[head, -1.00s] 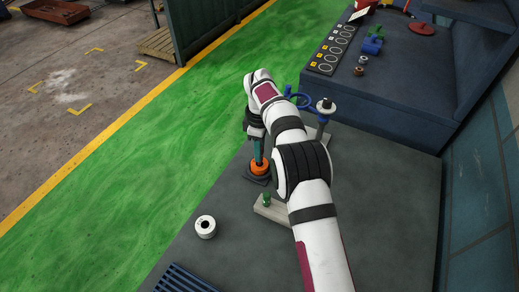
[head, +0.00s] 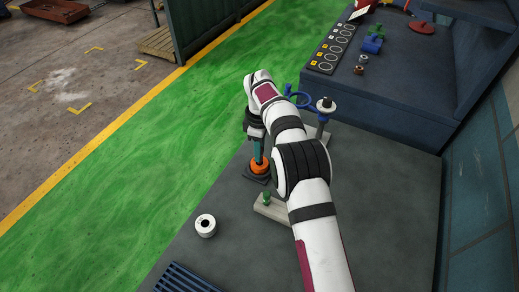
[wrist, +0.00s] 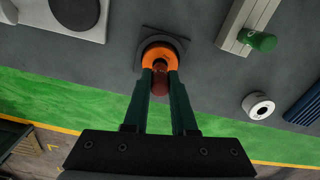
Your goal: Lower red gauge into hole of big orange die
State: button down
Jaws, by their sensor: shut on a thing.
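The big orange die (head: 260,169) is a ring on a dark square base, low under my gripper (head: 258,158) in the head view. It also shows in the wrist view (wrist: 151,54), at the upper middle. The red gauge (wrist: 160,83) is a dark red pin between my two green fingers (wrist: 160,77) in the wrist view. My gripper is shut on it, directly over the die. The gauge's far end meets the middle of the ring in the picture. The fingers hide part of the ring, and I cannot tell how deep the gauge sits in the hole.
A white ring (head: 205,226) stands alone on the grey table. A pale block with a green knob (head: 267,199) is close to the die.

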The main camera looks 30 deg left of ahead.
jog(key=shift+f, duration=0.3)
dwell(1.3)
jog(key=c, duration=0.6)
grip_release()
jog(key=shift+c, duration=0.2)
notch_tip(320, 180, up, 12)
